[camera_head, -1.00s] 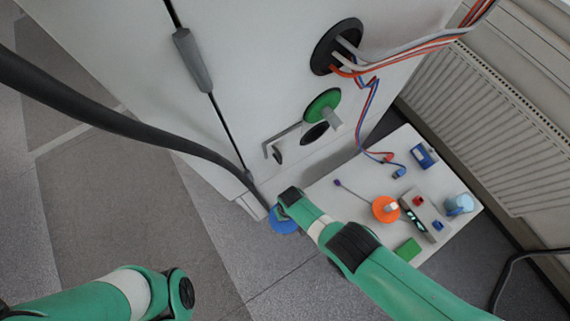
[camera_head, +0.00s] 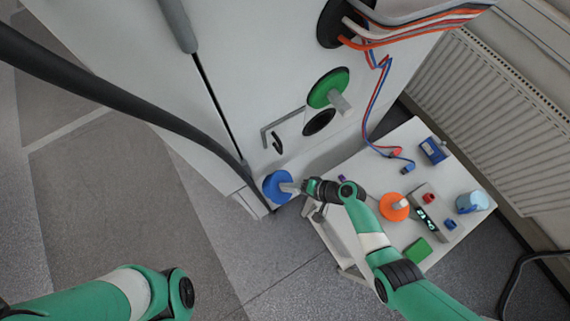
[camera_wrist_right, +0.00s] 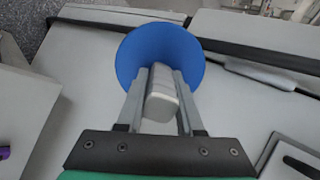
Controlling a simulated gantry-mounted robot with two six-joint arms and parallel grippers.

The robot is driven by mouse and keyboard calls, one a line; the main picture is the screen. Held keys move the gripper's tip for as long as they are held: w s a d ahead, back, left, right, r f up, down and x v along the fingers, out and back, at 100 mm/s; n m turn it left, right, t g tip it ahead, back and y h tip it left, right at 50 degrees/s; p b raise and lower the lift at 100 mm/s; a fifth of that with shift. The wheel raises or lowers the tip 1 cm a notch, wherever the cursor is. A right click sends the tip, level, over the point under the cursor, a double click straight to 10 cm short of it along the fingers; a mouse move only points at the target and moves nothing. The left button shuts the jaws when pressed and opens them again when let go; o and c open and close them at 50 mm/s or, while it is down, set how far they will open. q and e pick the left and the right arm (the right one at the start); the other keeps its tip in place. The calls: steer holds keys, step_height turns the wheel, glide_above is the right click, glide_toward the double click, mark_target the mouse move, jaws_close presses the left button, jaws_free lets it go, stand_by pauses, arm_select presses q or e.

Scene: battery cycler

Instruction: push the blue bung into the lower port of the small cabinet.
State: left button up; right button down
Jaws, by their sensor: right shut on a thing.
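The blue bung (camera_head: 277,187) is a round disc with a grey handle. My right gripper (camera_head: 293,188) is shut on that handle and holds the bung beside the white cabinet's (camera_head: 270,60) lower edge. In the right wrist view the blue disc (camera_wrist_right: 160,48) is beyond the fingers (camera_wrist_right: 160,85), with the grey handle between them. The lower port (camera_head: 320,122) is a dark oval hole in the cabinet face, up and right of the bung. A green bung (camera_head: 328,88) with a grey handle sits just above it. My left arm is at bottom left; its gripper is not visible.
An L-shaped grey handle (camera_head: 268,138) sticks out left of the port. Cables (camera_head: 410,30) leave a black opening higher up. A white table (camera_head: 340,180) at right holds an orange disc (camera_head: 393,206) and small items. A thick black cable crosses at left.

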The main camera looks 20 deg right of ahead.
steer(key=d+r+m+t+h+b, duration=0.2)
steer(key=d+r+m+t+b, duration=0.2)
steer(key=d, duration=0.5)
steer(key=s+d+r+m+t+h+b, duration=0.1)
steer(key=d+r+m+t+b, duration=0.3)
steer(key=d+b, duration=0.5)
step_height(320, 180, up, 3)
steer(key=t+h, duration=0.1)
steer(key=t, duration=0.2)
steer(key=shift+d+h, duration=0.3)
steer(key=shift+d, duration=0.05)
steer(key=shift+f, duration=0.1)
steer(key=w, duration=0.3)
steer(key=shift+w+a, duration=0.4)
steer(key=shift+w+a, duration=0.15)
steer(key=shift+w, duration=0.75)
